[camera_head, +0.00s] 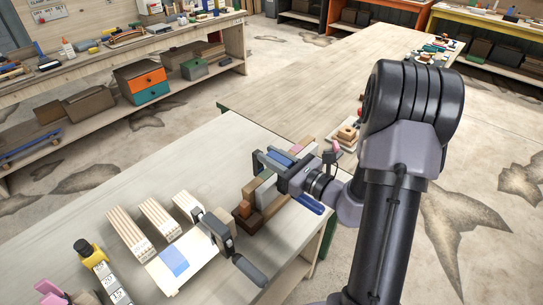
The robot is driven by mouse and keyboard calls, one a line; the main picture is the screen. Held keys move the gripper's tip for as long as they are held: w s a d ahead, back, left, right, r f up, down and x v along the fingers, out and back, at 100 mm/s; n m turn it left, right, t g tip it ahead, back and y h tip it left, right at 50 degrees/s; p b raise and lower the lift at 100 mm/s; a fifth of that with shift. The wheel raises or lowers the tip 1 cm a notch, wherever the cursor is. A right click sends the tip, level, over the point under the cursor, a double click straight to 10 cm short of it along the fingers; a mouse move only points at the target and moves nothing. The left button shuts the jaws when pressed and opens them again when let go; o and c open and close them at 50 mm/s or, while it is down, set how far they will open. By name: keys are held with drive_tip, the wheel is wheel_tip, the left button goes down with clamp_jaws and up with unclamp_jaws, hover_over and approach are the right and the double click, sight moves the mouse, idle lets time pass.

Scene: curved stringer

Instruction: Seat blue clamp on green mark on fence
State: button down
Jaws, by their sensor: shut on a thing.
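My gripper (287,168) is at the far right part of the near bench, shut on the blue clamp, whose blue handle (311,204) sticks out below my wrist. The clamp's jaws are largely hidden by the gripper. A brown wooden piece (250,212), which appears to be the fence, lies just left of and below the gripper. I cannot tell whether the clamp touches the fence or the green patch.
A dark clamp (219,233) with a grey handle grips a pale board with a blue mark (174,260). Layered wood strips (129,230) stand behind it. A yellow-topped item (85,248) and a pink item (50,290) are at lower left. The bench's left back area is clear.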

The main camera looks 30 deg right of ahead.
drive_tip(key=shift+f+b, duration=1.4)
drive_tip(key=shift+f, duration=0.1)
drive_tip(key=shift+f+b, duration=0.55)
drive_tip(key=c, duration=1.1)
unclamp_jaws()
